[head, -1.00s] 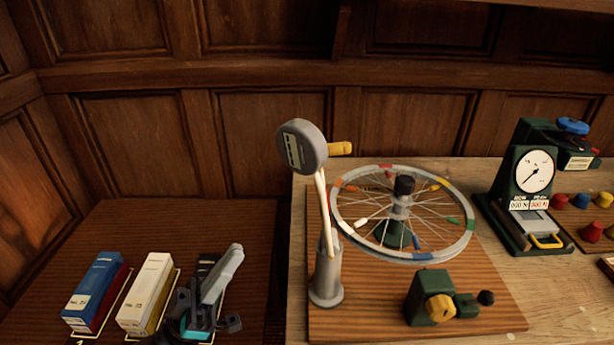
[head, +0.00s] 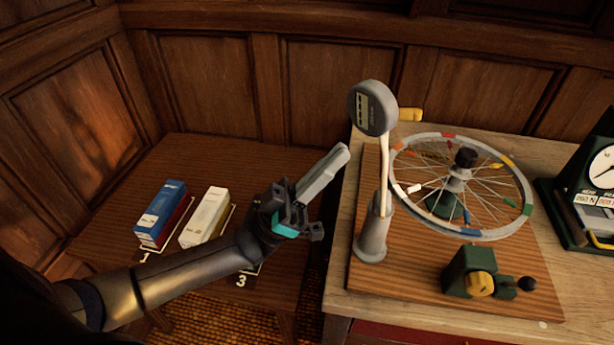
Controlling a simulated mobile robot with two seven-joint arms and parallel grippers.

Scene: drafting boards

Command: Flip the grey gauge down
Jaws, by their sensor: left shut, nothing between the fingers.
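The grey gauge (head: 373,108) is a round grey head with a display on its face and a yellow tab (head: 410,115) at its right. It sits raised at the top of a thin pale arm (head: 384,170) that rises from a grey post (head: 373,235) on a wooden baseboard. My left gripper (head: 342,156) is shut and empty, with its long grey fingers pointing up and to the right. Its tips are left of the gauge's arm and below the gauge head, apart from both in the picture. My right gripper is not in view.
A spoked wheel (head: 520,218) with coloured marks lies right of the post. A green block with a yellow knob (head: 480,284) stands in front. A dark green dial device (head: 590,190) is at right. Blue (head: 158,212) and white (head: 205,215) boxes stand on the left table.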

